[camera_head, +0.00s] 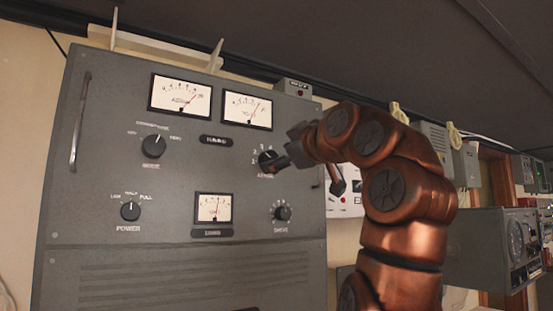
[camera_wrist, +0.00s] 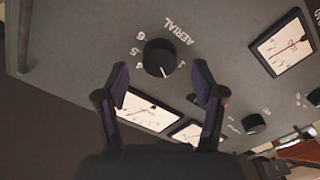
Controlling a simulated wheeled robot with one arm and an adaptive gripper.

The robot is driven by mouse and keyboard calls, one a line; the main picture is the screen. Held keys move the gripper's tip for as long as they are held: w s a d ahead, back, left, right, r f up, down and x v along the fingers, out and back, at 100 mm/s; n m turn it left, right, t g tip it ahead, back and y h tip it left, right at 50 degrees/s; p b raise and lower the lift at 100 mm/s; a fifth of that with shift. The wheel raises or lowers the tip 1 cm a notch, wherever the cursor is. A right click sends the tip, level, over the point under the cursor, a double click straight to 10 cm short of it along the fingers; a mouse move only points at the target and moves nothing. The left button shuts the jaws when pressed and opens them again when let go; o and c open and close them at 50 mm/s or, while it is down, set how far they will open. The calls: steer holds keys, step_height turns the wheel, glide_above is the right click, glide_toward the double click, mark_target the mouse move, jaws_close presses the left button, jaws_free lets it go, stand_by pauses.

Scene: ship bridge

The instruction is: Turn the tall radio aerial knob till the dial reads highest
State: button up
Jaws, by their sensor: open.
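The tall radio (camera_head: 110,180) is a grey cabinet. Its black aerial knob (camera_head: 268,160) is at the right of the panel, with numbers around it. In the wrist view the aerial knob (camera_wrist: 160,57) has a white mark pointing down in the picture, between the 4 and 1 sides. My gripper (camera_head: 285,160) is close to the knob in the head view and partly covers it. In the wrist view my gripper (camera_wrist: 161,72) is open, one finger to each side of the knob; contact cannot be told. The upper meters (camera_head: 180,97) (camera_head: 247,109) have needles right of middle.
Other knobs sit on the panel: mode (camera_head: 154,146), power (camera_head: 130,211) and drive (camera_head: 282,212). A small lower meter (camera_head: 213,208) has its needle near the middle. A handle (camera_head: 80,122) stands out at the left. Another instrument box (camera_head: 497,248) is at the right.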

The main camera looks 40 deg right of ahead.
steer(key=s, duration=0.9)
steer(key=shift+s+a, duration=0.2)
steer(key=shift+a, duration=0.2)
